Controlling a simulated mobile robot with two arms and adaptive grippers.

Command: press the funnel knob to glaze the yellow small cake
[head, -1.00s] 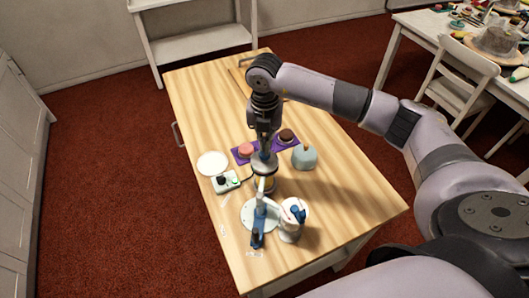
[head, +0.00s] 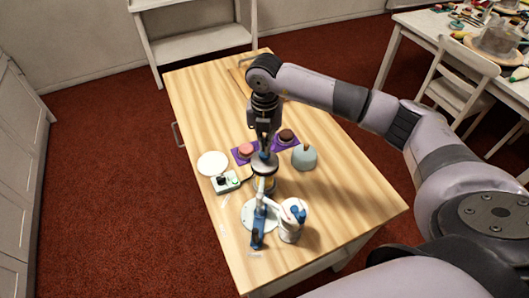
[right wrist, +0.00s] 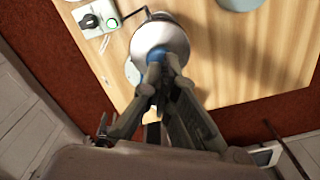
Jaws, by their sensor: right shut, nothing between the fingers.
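The funnel (head: 265,171) stands over the table, with a blue knob (head: 263,156) on top. My right gripper (head: 264,150) points straight down with its fingers shut and empty, its tips at the knob. In the right wrist view the fingertips (right wrist: 163,62) are at the blue knob (right wrist: 154,55), above the pale round funnel top (right wrist: 160,36). They look in contact with it, but the exact contact is hidden. A yellow patch (head: 262,185) shows below the funnel, probably the yellow small cake, mostly hidden. My left gripper is not in view.
A pink cake (head: 246,149) and a brown cake (head: 287,135) sit on purple mats. The table's far part is mostly clear.

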